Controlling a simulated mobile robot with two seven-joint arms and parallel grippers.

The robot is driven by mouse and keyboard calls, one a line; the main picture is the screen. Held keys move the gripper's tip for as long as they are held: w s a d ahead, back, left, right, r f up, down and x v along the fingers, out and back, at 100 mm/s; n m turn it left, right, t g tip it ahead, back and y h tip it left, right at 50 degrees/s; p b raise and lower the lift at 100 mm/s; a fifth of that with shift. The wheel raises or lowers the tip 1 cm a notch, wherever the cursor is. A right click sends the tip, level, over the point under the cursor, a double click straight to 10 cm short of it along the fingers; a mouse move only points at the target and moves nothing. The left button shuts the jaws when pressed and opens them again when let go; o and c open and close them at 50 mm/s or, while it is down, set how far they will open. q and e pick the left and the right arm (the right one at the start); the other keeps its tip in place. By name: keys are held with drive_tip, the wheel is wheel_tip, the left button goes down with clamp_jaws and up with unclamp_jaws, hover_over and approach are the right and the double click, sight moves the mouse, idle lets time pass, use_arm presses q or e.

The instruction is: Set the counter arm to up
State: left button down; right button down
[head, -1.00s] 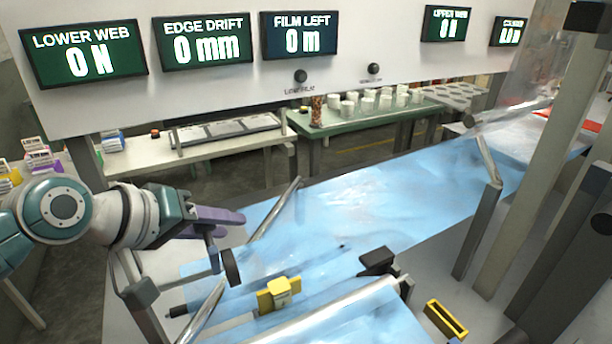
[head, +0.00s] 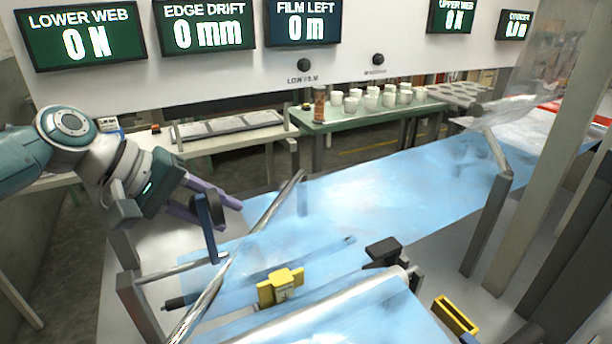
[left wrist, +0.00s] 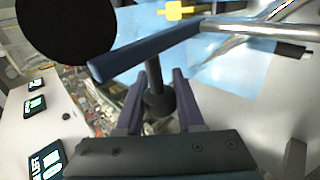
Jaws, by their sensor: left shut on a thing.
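The counter arm (head: 208,228) is a dark blue bar that stands nearly upright in the head view, joined low down to a metal rod. In the left wrist view the bar (left wrist: 145,50) slants across the top. My left gripper (head: 215,207) has two purple fingers and comes in from the left, beside the bar's upper part. In the left wrist view my left gripper (left wrist: 158,92) is shut around a dark round handle (left wrist: 155,75) that appears to belong to the bar. Fingers hide part of this handle. My right gripper is not in view.
Blue film (head: 370,195) runs over shiny rollers to the right. A yellow block (head: 281,285) and a black block (head: 384,252) stand near the front roller. A yellow-rimmed holder (head: 455,316) is at the lower right. Screens (head: 205,26) hang above, reading zero.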

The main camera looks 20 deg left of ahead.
use_arm(q)
drive_tip(key=shift+s+f, duration=0.15)
drive_tip(key=shift+f, duration=0.15)
drive_tip(key=c, duration=0.7)
unclamp_jaws()
drive_tip(key=shift+d, duration=0.1)
drive_tip(key=shift+c, duration=0.2)
drive_tip(key=shift+o, duration=1.1)
drive_tip(key=shift+r, duration=0.1)
drive_tip(key=shift+p+v, duration=0.65)
drive_tip(key=shift+v, duration=4.3)
drive_tip(key=shift+s, duration=0.1)
